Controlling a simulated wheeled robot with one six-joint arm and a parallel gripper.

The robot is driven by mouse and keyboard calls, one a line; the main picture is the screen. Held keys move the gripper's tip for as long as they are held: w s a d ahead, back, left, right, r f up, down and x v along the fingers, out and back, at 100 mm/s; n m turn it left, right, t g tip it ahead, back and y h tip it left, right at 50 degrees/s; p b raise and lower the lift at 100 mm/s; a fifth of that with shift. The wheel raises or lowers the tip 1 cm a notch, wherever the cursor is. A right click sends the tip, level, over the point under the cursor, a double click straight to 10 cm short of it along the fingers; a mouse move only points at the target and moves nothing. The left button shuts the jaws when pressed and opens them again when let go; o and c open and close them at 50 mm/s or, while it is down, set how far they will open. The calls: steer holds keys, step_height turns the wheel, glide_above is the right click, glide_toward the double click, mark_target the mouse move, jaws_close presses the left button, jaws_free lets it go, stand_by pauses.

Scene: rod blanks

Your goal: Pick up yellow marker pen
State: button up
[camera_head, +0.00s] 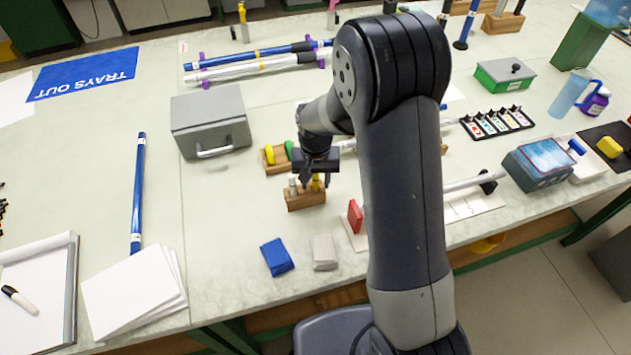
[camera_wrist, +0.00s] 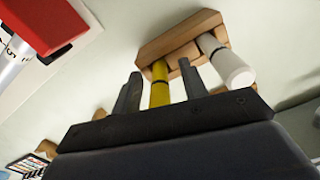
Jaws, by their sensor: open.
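The yellow marker pen (camera_wrist: 159,90) stands in a small wooden holder (camera_wrist: 150,48), beside a white marker (camera_wrist: 228,62). In the head view the holder (camera_head: 306,201) is near the table's middle, and the yellow marker (camera_head: 316,184) shows just under my gripper (camera_head: 316,180). In the wrist view my gripper (camera_wrist: 160,70) is open, with one finger on each side of the yellow marker. Gaps show between the marker and both fingers. The marker's near end is hidden behind the gripper body.
A wooden rack (camera_head: 269,166) with yellow and green pieces stands close behind the holder. A grey box (camera_head: 211,124) stands left. Table between is clear.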

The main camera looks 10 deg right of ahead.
steer(key=shift+c, duration=0.4)
jaws_close()
